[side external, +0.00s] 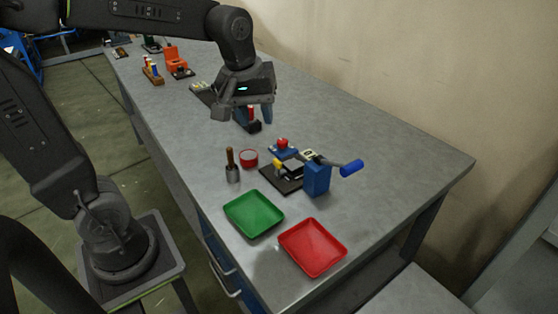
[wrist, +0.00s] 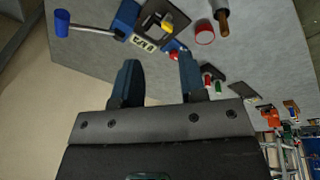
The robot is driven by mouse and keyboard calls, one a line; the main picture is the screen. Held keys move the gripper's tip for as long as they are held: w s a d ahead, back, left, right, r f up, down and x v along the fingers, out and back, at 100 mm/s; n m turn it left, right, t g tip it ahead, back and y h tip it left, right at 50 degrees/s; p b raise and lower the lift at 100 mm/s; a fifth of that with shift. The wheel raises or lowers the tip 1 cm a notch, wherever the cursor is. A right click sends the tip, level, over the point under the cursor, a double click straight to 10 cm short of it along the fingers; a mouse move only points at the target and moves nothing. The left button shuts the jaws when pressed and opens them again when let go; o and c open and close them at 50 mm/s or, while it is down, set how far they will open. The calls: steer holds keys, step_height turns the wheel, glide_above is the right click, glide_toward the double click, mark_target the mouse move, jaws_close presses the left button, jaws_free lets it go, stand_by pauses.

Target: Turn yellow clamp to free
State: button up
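The yellow clamp (side external: 278,162) is a small yellow part on a device with a dark base plate (side external: 283,182), beside a blue block. It also shows in the wrist view (wrist: 167,22), near the top edge, beyond my fingertips. My gripper (side external: 253,118) is above the table, farther back and left of the device in the side view. In the wrist view my gripper (wrist: 160,62) has its two dark blue fingers well apart, with only bare table between them. It is open, empty and apart from the clamp. The clamp's exact turn angle is too small to tell.
A blue block (side external: 317,180) with a blue-ended lever (side external: 351,168) stands right of the clamp. A red knob (side external: 283,143) sits behind it. A red round dish (side external: 249,157) and wooden-handled tool (side external: 231,165) stand left. Green (side external: 254,230) and red (side external: 312,265) trays lie in front.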

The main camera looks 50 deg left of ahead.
mark_target(279, 162)
steer(key=w+a+f+n+g, duration=0.3)
steer(key=w+a+f+n, duration=0.3)
steer(key=w+n, duration=0.25)
steer(key=f, duration=0.9)
steer(key=w+f, duration=0.1)
steer(key=f, duration=0.3)
steer(key=shift+d+f, duration=0.2)
steer(key=shift+d, duration=0.05)
jaws_close()
